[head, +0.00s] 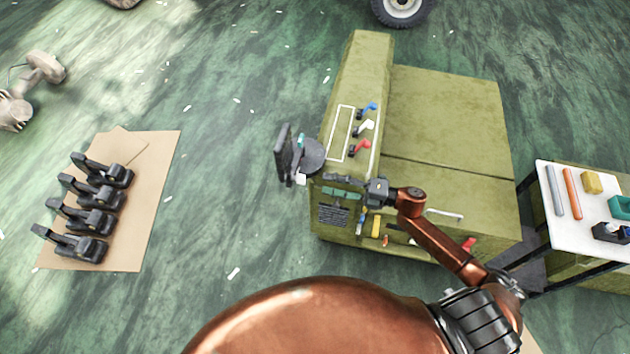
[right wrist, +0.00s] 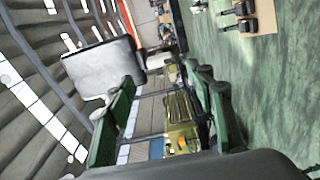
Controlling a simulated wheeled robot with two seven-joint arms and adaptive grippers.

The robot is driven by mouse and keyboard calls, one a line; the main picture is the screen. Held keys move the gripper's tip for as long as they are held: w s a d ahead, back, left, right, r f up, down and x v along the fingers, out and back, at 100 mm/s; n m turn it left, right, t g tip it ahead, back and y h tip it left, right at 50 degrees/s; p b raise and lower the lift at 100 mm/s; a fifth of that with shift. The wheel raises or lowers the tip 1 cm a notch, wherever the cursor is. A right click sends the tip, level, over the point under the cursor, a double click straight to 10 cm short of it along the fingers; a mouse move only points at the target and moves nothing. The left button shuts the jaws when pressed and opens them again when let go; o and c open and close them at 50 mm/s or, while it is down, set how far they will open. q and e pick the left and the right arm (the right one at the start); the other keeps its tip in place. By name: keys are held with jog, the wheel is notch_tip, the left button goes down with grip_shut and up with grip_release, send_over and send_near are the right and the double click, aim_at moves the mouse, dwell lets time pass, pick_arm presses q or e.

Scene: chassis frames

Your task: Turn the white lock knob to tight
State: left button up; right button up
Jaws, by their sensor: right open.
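A white lever-shaped knob (head: 365,127) sits on the sloping top panel of the olive-green cabinet (head: 450,115), between a blue lever (head: 368,109) and a red lever (head: 360,147). I cannot read its setting. My right gripper (head: 328,185) is over the front edge of the cabinet, below and left of the red lever in the head view, apart from the white knob. Its green-padded fingers (right wrist: 165,88) are open with nothing between them in the right wrist view. I cannot make out the white knob there. My left gripper is not in view.
A dark screen (head: 284,152) and a round grey disc (head: 312,155) stand left of the panel, close to my right gripper. A white-topped table (head: 585,225) with tools is at the right. Several black devices (head: 83,222) lie on cardboard at the left.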

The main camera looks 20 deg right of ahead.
jog(key=shift+v, duration=1.25)
